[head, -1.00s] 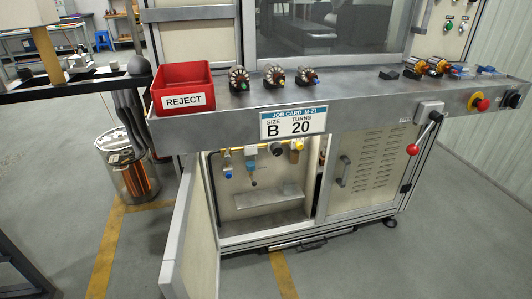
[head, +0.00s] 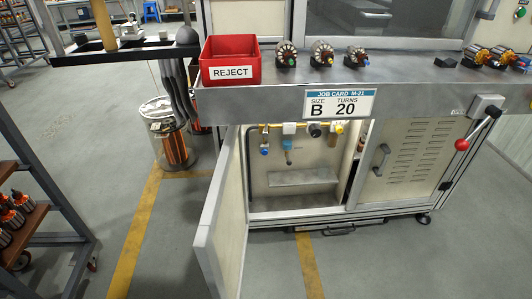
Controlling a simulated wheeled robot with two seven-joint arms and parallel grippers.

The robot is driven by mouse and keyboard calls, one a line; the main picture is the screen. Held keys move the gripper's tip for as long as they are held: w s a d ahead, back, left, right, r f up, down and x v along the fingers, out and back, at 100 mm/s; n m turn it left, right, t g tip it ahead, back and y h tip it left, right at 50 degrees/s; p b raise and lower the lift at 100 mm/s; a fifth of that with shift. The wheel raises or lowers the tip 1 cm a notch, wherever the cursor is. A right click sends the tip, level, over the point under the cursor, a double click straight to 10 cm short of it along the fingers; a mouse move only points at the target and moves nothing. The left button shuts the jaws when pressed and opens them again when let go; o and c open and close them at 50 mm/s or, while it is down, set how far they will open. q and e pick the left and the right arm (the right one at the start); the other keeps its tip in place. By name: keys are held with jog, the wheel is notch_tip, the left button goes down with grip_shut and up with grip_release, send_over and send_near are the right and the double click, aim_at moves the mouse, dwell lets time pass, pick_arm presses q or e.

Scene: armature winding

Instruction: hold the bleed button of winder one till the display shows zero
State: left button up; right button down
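The winder's lower cabinet stands open, its pale door (head: 222,215) swung out toward me. Inside, a brass-coloured pipe (head: 275,126) runs along the top with a small dark round gauge or display (head: 315,129). Its reading is too small to make out. A blue-capped fitting (head: 264,150) and a grey-blue fitting (head: 288,157) hang below the pipe, left of the gauge. I cannot tell which part is the bleed button. Neither of my grippers is in view.
The bench edge above carries a red REJECT bin (head: 230,62), a job card (head: 339,104) and several wound armatures (head: 322,52). A closed vented door (head: 415,155) is at right. A wire drum (head: 172,145) and a rack (head: 48,225) stand left. Floor before the cabinet is clear.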

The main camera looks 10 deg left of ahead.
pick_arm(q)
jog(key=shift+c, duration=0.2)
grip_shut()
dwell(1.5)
